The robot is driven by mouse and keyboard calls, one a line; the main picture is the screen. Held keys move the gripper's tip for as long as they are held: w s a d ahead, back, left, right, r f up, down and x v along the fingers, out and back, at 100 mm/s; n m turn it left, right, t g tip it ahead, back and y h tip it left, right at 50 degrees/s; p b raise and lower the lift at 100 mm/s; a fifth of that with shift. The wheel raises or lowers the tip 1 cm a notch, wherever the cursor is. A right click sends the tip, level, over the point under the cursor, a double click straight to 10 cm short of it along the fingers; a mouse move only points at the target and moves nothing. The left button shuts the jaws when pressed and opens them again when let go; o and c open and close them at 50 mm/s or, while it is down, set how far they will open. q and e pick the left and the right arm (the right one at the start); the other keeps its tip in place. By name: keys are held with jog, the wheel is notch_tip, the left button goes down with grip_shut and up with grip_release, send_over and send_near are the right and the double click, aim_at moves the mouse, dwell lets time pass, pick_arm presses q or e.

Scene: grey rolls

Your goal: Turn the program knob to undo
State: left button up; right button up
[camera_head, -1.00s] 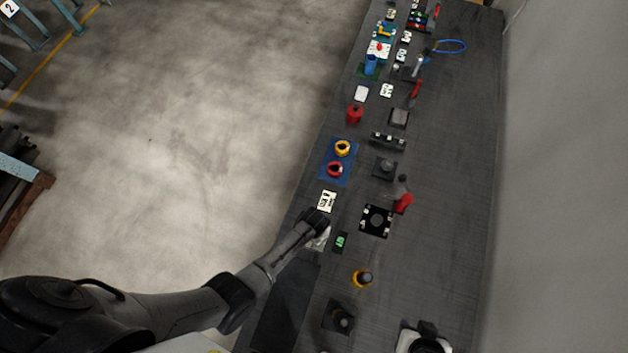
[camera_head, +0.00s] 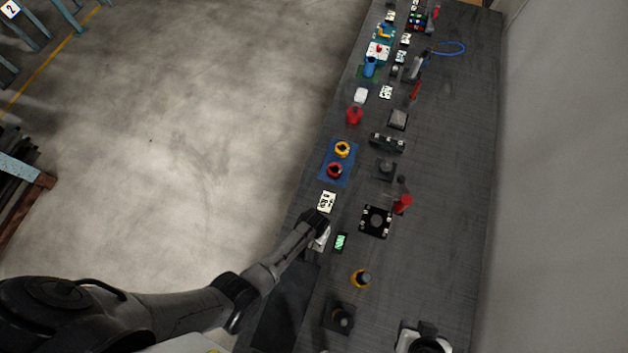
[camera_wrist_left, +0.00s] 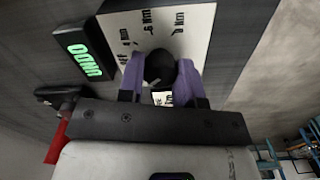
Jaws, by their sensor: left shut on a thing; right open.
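A black display (camera_wrist_left: 84,53) beside the plate shows green letters that seem to read UNDO from the other side. In the head view the display (camera_head: 341,242) lies just right of my left gripper (camera_head: 318,226), which hides the knob. My right gripper (camera_head: 425,341) appears at the bottom edge, partly cut off and open.
More devices stand farther along. The right strip of the bench is mostly clear.

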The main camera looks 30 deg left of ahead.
pick_arm(q)
jog(key=o, duration=0.9)
jog(key=shift+o, duration=0.2)
jog(key=shift+r, duration=0.55)
notch_tip(320, 180, up, 13)
jog(key=p, duration=0.2)
jog(key=shift+f, duration=0.15)
